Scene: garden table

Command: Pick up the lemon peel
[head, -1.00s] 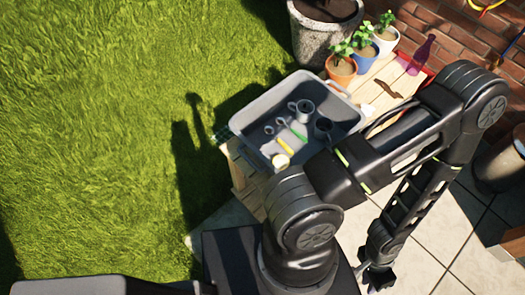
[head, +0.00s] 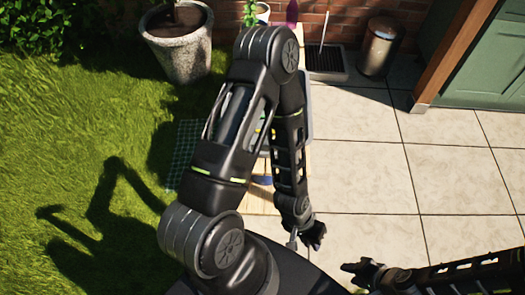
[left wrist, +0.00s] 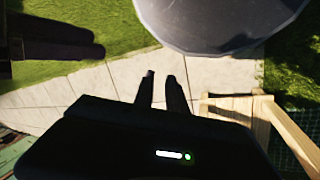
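I cannot make out a lemon peel in either view now. In the head view my left arm covers most of the wooden table (head: 262,203), with only strips of it showing. My left gripper (head: 314,240) hangs near the table's front right, over the paving. In the left wrist view its two fingers (left wrist: 160,78) stand slightly apart with only paving between them, beside the wooden table frame (left wrist: 265,108). My right gripper (head: 348,276) is low in the head view, right of the left one, with its fingers apart and nothing visible between them.
A grey tray's edge (head: 308,118) and a blue object (head: 262,181) show around my arm. A green mesh (head: 184,150) lies left of the table. A stone planter (head: 178,50), a magenta bottle (head: 292,10) and a metal bin (head: 380,45) stand behind. Paving at right is clear.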

